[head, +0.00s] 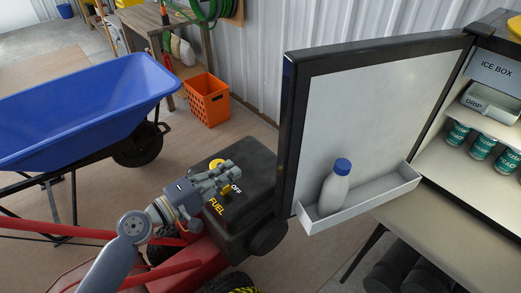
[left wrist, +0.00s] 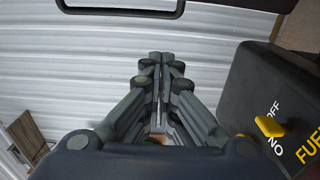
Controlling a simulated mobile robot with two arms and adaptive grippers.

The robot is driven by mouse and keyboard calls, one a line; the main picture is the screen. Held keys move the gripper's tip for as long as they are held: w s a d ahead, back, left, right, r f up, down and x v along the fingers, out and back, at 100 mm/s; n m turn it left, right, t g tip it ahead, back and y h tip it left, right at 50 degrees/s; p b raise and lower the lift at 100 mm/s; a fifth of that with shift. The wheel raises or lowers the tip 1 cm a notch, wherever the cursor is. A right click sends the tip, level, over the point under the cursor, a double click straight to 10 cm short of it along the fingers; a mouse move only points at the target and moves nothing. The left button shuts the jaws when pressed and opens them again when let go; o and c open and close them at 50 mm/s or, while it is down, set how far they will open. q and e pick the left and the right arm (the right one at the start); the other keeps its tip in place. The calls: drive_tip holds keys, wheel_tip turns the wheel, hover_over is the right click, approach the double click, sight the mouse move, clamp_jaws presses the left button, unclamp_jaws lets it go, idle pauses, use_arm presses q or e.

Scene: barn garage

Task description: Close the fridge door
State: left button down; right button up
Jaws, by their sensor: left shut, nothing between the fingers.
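The fridge door (head: 375,115) stands wide open in the head view, with its pale inner face, dark frame and a door shelf (head: 375,196) holding a white bottle with a blue cap (head: 334,188). The fridge body (head: 495,125) is at the right edge, with its inside showing. My left gripper (head: 232,171) is shut and empty, to the left of the door's free edge and apart from it, above the black fuel box. In the left wrist view its closed fingertips (left wrist: 160,57) point at the corrugated wall. My right gripper is not in view.
The black fuel box (head: 262,165) of a red machine (head: 190,262) sits below and beside my left gripper, close to the door. A blue wheelbarrow (head: 85,105) stands at left. An orange crate (head: 206,99) is on the floor behind. Cans (head: 482,147) stand in the fridge.

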use_arm(q)
drive_tip(key=d+p+x, duration=0.1)
drive_tip(key=p+x, duration=0.2)
drive_tip(key=x, duration=0.7)
drive_tip(key=shift+s+d+r+p, duration=0.15)
drive_tip(key=shift+s+p, duration=0.15)
drive_tip(key=shift+s, duration=0.5)
drive_tip(key=shift+s+d+r+p, duration=0.15)
drive_tip(key=shift+s+p, duration=0.15)
drive_tip(key=shift+s, duration=0.55)
drive_tip(key=shift+s+d+r+p, duration=0.15)
drive_tip(key=shift+s+p, duration=0.15)
drive_tip(key=shift+s, duration=0.5)
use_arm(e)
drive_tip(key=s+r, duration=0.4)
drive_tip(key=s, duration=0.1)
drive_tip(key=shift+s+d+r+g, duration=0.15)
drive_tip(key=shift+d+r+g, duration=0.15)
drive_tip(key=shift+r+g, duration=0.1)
